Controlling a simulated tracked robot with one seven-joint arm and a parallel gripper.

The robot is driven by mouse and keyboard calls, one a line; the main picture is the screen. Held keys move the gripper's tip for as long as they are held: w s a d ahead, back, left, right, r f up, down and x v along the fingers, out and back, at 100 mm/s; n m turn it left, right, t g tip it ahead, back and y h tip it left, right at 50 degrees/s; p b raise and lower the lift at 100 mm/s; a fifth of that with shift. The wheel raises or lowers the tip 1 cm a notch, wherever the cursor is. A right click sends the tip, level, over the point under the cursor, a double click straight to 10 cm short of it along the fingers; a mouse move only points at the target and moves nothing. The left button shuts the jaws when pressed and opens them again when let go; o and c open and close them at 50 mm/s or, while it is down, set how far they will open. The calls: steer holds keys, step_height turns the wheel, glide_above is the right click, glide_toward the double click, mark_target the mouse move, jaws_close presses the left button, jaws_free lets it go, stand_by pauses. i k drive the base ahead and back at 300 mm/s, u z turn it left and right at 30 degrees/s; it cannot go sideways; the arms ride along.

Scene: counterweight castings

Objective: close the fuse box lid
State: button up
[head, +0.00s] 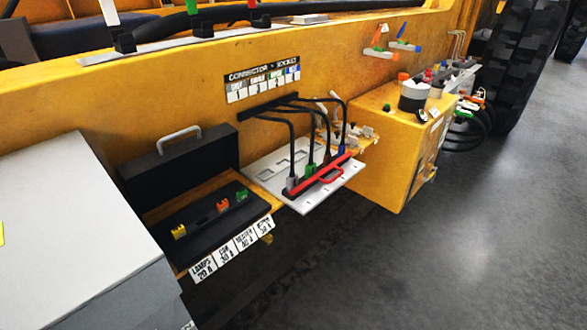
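The fuse box (198,228) is a black tray on an orange ledge at the left of the head view. Its black lid (205,152) stands open, raised at the back against the yellow wall, with a grey bar handle (179,136) on it. A yellow fuse (180,232), a red fuse (222,205) and a green fuse (242,195) sit in the box. White label cards (231,250) hang along its front edge. My gripper is not in view.
A large grey box (75,215) stands close left of the fuse box. To the right, a white panel (268,172) carries black cables and a red-handled bar (320,177). A yellow block (385,150) juts out further right. The floor in front is clear.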

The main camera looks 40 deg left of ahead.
mark_target(150, 181)
steer(key=z, duration=0.2)
steer(key=i, duration=0.15)
steer(key=u, duration=2.6)
steer(key=k, duration=0.85)
steer(key=u, duration=0.25)
steer(key=i, duration=0.85)
steer(key=z, duration=0.1)
